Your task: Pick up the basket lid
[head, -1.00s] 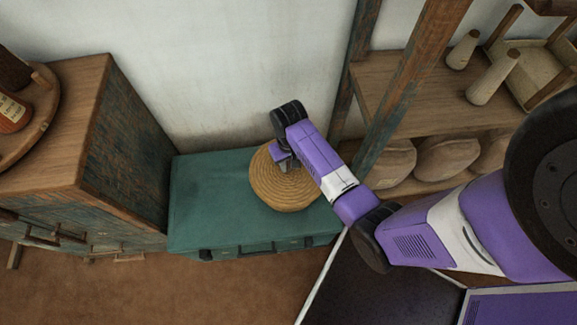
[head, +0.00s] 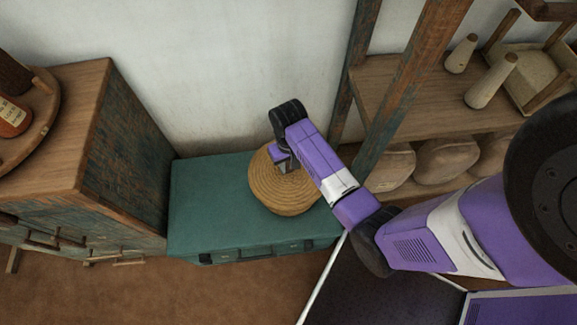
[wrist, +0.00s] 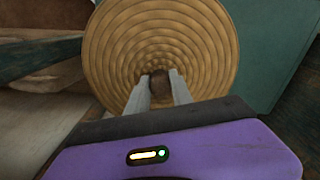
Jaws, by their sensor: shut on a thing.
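The basket lid (head: 268,186) is a round, tan, coiled-straw disc over the teal chest in the head view. In the wrist view the lid (wrist: 112,60) faces me, with a dark round knob (wrist: 159,78) at its centre. My gripper (wrist: 158,84) has one pale finger on each side of the knob and is shut on it. In the head view my gripper (head: 288,166) comes down on the middle of the lid, and the wrist partly hides its far side. Whether the lid is clear of what lies under it, I cannot tell.
The teal chest (head: 205,205) stands against the white wall. A worn wooden cabinet (head: 125,150) is close on the left. On the right, a wooden post (head: 405,85) and shelves with cones (head: 490,82) and rounded bundles (head: 445,158) stand near my arm.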

